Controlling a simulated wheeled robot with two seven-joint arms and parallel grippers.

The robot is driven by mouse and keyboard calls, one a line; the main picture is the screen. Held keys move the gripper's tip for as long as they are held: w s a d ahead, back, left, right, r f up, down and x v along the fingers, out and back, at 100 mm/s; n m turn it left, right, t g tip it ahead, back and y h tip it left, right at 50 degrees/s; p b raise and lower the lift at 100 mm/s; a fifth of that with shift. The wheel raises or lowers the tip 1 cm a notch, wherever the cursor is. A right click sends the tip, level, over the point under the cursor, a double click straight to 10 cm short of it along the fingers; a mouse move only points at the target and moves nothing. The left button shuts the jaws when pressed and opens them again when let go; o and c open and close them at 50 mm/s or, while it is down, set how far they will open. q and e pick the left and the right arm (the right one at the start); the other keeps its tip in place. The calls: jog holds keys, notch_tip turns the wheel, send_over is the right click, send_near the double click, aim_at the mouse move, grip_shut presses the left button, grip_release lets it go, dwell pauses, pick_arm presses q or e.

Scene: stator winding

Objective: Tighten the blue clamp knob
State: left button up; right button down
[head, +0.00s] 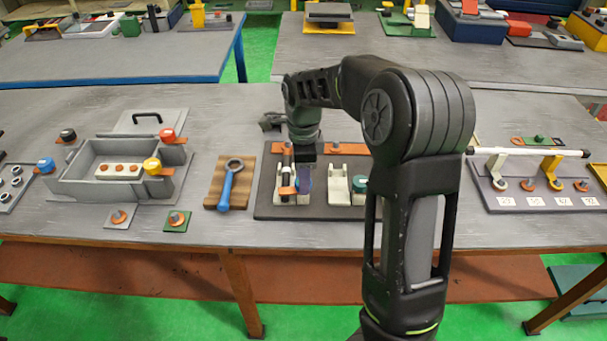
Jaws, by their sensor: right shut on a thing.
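My right gripper (306,164) reaches down from above onto a dark fixture board (265,205) in the middle of the table. It is shut on a blue clamp knob (306,180) at the left clamp of the board. The wrist hides the top of the knob, and its turned position cannot be told. A second clamp (338,185) with a pale body stands just right of it, with a teal knob (360,184) beside my forearm. My left gripper is not in view.
A blue-handled ring wrench (227,186) lies on a wooden board left of the fixture. A grey open box (75,180) with coloured knobs stands further left. A rack with a white rod (530,152) stands at the right. My right arm covers the fixture's right part.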

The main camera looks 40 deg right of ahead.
jog(key=shift+w+r, duration=0.2)
jog(key=shift+r, duration=0.05)
jog(key=c, duration=1.3)
grip_release()
jog(key=o, duration=0.4)
jog(key=shift+s+f, duration=0.1)
jog(key=shift+f, duration=0.05)
jog(key=shift+o, duration=0.2)
notch_tip(320, 180, up, 8)
jog(key=shift+f+b, duration=0.1)
jog(key=shift+b, duration=0.35)
